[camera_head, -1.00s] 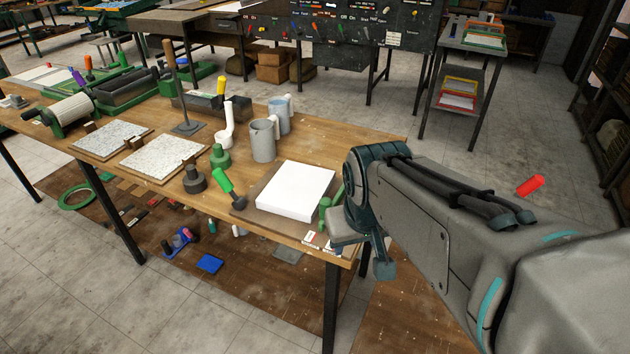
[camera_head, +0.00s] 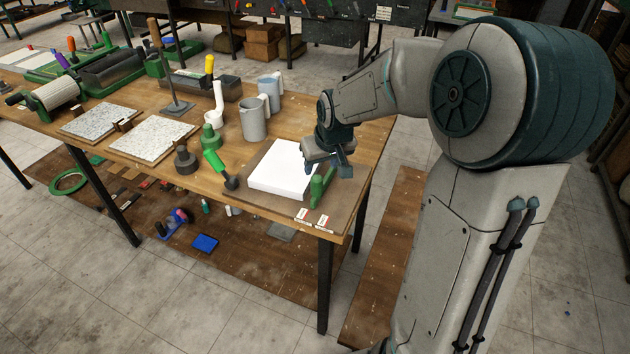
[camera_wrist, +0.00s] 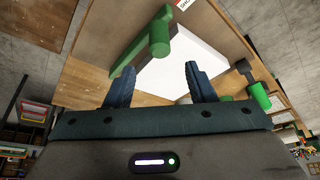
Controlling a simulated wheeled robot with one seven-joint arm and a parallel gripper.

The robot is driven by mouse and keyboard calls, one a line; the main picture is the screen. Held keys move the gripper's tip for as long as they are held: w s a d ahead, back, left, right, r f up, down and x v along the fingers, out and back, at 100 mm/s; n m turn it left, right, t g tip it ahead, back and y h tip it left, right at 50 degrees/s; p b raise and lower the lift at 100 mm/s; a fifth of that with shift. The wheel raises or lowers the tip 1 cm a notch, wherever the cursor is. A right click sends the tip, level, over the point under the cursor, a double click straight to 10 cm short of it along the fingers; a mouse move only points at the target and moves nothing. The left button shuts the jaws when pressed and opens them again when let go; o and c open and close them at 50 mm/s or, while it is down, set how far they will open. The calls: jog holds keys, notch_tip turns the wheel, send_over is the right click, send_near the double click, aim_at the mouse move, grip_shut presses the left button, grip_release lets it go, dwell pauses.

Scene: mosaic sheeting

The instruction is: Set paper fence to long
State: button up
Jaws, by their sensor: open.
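The paper fence looks to be the green bar with a round upright post (camera_head: 318,186) along the right edge of the white paper stack (camera_head: 277,166). In the wrist view the green fence (camera_wrist: 148,42) lies above and left of my fingers, with the white stack (camera_wrist: 190,65) behind them. My gripper (camera_head: 328,166) is over the right side of the stack, close to the fence. Its two blue fingers (camera_wrist: 160,85) are apart with nothing between them. I cannot tell whether a finger touches the fence. Two small white labels with red marks (camera_head: 311,218) lie at the table's front corner.
Grey jugs (camera_head: 253,121) stand behind. Speckled boards (camera_head: 153,138) lie further left. The table's front right corner is near the fence.

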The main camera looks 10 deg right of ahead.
aim_at(317, 178)
jog(key=x, duration=1)
jog(key=shift+f+b, duration=0.3)
jog(key=shift+c, duration=0.3)
